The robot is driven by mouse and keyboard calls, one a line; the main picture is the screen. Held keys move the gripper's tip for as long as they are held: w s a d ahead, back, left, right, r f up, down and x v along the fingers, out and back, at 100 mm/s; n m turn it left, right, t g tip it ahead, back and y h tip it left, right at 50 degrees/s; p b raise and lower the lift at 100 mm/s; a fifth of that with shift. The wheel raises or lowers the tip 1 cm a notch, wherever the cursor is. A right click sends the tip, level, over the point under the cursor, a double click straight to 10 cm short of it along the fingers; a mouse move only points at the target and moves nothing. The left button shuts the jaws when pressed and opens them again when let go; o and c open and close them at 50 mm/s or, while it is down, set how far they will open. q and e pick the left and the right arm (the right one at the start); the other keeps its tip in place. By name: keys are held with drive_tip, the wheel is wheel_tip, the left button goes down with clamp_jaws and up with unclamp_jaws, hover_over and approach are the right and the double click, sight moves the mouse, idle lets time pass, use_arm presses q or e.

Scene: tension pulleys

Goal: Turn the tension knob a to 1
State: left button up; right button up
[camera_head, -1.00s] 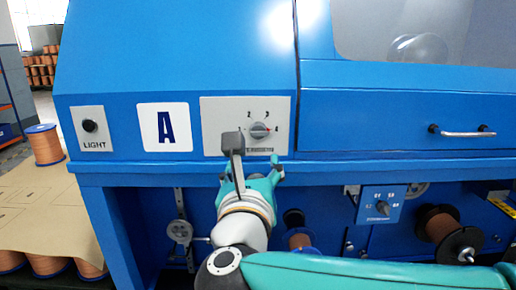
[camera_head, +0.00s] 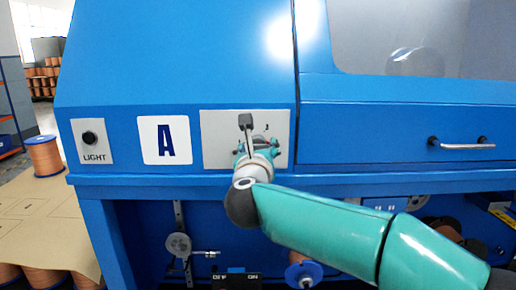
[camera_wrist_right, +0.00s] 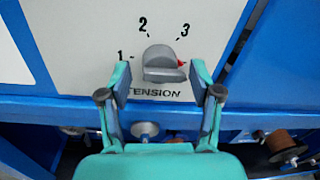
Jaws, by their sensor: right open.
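The tension knob (camera_wrist_right: 163,65) is a grey dial on a pale panel (camera_head: 215,132) in the blue machine's front, right of the sign A (camera_head: 164,140). In the right wrist view the numbers 1, 2 and 3 show around it, and its red mark points right, away from 1. The word TENSION is printed below. My right gripper (camera_wrist_right: 160,76) is open, with one finger on each side of the knob; I cannot tell if they touch it. In the head view my right gripper (camera_head: 253,143) largely hides the knob. My left gripper is not in view.
A light switch (camera_head: 90,138) sits left of the sign. A drawer handle (camera_head: 460,143) sticks out at right. Below the ledge are pulleys and spools, and a second dial plate (camera_head: 385,203) partly hidden by my right arm. A copper spool (camera_head: 44,156) stands on cardboard at left.

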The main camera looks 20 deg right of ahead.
drive_tip(key=shift+w, duration=0.1)
drive_tip(key=shift+d, duration=0.15)
drive_tip(key=c, duration=1)
drive_tip(key=shift+o, duration=0.2)
drive_tip(key=shift+a, duration=0.2)
